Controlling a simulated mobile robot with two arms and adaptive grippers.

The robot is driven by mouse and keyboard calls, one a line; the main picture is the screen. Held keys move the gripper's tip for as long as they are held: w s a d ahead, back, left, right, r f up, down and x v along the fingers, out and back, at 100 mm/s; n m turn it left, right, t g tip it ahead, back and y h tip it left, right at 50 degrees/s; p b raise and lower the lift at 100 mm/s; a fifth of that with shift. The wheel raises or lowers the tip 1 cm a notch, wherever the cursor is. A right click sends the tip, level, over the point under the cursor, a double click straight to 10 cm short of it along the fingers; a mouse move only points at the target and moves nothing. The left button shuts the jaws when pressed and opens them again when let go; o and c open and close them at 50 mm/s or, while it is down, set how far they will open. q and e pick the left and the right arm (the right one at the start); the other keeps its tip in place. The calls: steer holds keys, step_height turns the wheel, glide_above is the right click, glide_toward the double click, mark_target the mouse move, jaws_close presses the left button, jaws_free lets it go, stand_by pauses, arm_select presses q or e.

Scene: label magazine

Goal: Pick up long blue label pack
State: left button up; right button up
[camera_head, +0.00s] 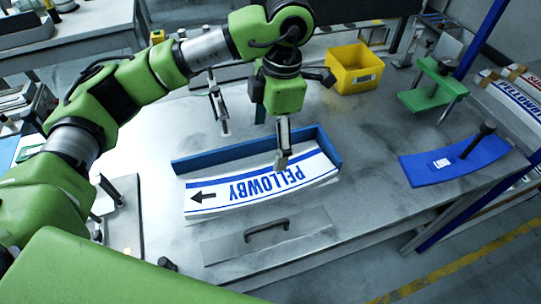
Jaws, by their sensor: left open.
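The long blue label pack (235,192) is a curved white stack with blue print reading PELLOWBY, blue edge bands and a black arrow. It lies in a blue-walled tray (235,154) on the metal table. My left gripper (281,162) points down at the pack's far edge, right of its middle. It is open, with its fingertips at or just above the pack; I cannot tell whether they touch. The far finger is largely hidden. My right gripper is not in view.
A metal plate with a dark handle (266,231) lies in front of the pack. A yellow bin (354,69) stands behind. A blue curved plate with a black post (465,160) and a green fixture (432,88) are at right. More label packs (512,100) lie at far right.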

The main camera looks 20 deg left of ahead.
arm_select(q)
steer(key=p, duration=0.2)
glide_above(262, 182)
steer(key=w, duration=0.1)
steer(key=f, duration=0.7)
steer(key=shift+d+f, duration=0.1)
steer(key=shift+d, duration=0.15)
steer(key=shift+f, duration=0.35)
steer(key=shift+s+f+p, duration=0.2)
steer(key=shift+f+p, duration=0.3)
steer(key=shift+p, duration=0.05)
steer(key=f+p, duration=0.1)
steer(key=f, duration=0.2)
steer(key=shift+s+a+f+p, duration=0.15)
steer(key=shift+s+f+p, duration=0.05)
steer(key=shift+s+p, duration=0.2)
steer(key=shift+w+f, duration=0.1)
steer(key=shift+f, duration=0.4)
steer(key=c, duration=1.7)
steer(key=shift+r, duration=0.1)
steer(key=shift+c, duration=1)
